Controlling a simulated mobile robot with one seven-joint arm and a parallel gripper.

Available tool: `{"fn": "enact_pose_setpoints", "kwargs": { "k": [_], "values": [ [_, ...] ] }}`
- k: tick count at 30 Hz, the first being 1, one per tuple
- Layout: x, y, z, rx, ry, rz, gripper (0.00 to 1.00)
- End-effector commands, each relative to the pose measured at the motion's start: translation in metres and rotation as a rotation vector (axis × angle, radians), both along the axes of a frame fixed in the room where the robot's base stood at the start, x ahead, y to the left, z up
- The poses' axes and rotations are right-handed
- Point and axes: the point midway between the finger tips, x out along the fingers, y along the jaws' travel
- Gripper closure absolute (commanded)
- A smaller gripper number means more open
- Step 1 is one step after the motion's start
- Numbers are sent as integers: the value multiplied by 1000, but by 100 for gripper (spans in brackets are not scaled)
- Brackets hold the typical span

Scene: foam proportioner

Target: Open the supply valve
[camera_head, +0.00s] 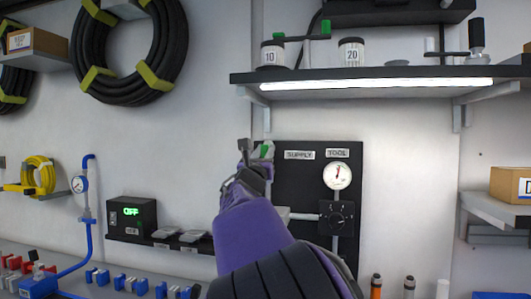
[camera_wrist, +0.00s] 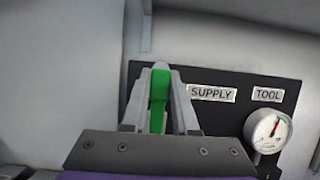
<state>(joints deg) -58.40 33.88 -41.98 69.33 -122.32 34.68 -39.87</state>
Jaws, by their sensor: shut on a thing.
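The supply valve's green handle (camera_wrist: 158,98) shows in the wrist view between the two grey fingers of my gripper (camera_wrist: 160,102). The fingers are shut on it, and it stands roughly upright. In the head view, my gripper (camera_head: 256,152) is at the upper left edge of the black panel (camera_head: 304,190), with a bit of the green handle (camera_head: 266,150) showing beside it. A "SUPPLY" label (camera_head: 299,155) is just right of the handle. The valve body below is hidden by my gripper and arm.
A lit shelf (camera_head: 375,80) overhangs the panel. A black box reading "OFF" (camera_head: 132,217) sits at left. Open wall lies left of the panel.

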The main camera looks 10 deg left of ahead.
Motion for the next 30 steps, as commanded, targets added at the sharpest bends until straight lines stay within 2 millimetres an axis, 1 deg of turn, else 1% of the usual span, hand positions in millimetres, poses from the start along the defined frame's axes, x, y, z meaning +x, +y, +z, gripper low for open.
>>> {"fn": "enact_pose_setpoints", "kwargs": {
  "k": [4, 5, 9, 10, 18, 22, 26, 30],
  "values": [
    [0, 1, 1, -4, -1, 1, 100],
    [0, 1, 1, -4, -1, 1, 71],
    [0, 1, 0, -2, -1, 0, 46],
    [0, 1, 0, -2, -1, 0, 43],
    [0, 0, 0, 0, 0, 0, 43],
    [-6, 0, -2, 1, 0, 0, 43],
    [-21, 1, -10, 2, 1, 2, 43],
    [-47, 2, -21, 3, 2, 3, 43]
  ]
}}
